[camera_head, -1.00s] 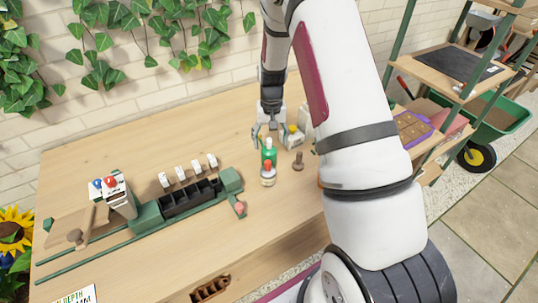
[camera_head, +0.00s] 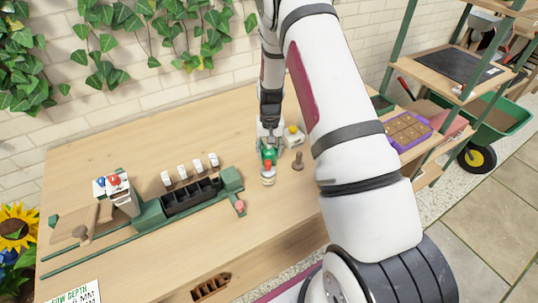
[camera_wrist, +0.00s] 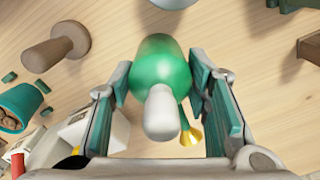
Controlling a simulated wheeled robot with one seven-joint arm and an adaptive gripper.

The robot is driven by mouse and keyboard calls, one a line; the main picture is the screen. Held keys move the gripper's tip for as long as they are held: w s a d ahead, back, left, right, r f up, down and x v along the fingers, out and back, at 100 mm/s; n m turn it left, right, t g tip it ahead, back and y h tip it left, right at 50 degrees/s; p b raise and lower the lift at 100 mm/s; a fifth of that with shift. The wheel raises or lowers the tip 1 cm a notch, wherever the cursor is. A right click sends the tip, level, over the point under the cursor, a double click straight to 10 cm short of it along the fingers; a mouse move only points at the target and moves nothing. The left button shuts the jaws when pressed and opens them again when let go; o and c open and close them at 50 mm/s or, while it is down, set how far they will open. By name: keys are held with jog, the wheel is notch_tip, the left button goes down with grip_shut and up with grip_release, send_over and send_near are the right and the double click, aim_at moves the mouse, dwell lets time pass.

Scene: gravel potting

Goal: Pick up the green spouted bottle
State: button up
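The green spouted bottle (camera_head: 268,154) stands on the wooden table near the middle of the head view. My gripper (camera_head: 268,148) is over it from above and hides part of it. In the wrist view the bottle (camera_wrist: 160,62) is seen from above, with its pale grey spout (camera_wrist: 161,112) pointing toward the camera. My gripper's teal-padded fingers (camera_wrist: 160,80) stand on either side of the bottle. They look open, with narrow gaps to it. Whether either pad touches it is hard to tell.
A white bottle with a red top (camera_head: 268,177) stands close in front of the green one. A wooden dibber (camera_head: 298,162) is to the right, and a white box with a yellow top (camera_head: 293,135) is behind. A green rack with black cells (camera_head: 190,197) lies left.

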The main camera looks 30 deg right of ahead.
jog(key=shift+r, duration=0.1)
notch_tip(320, 180, up, 10)
jog(key=shift+f+b, duration=0.1)
jog(key=shift+b, duration=0.6)
jog(key=o, duration=0.5)
jog(key=shift+c, duration=0.4)
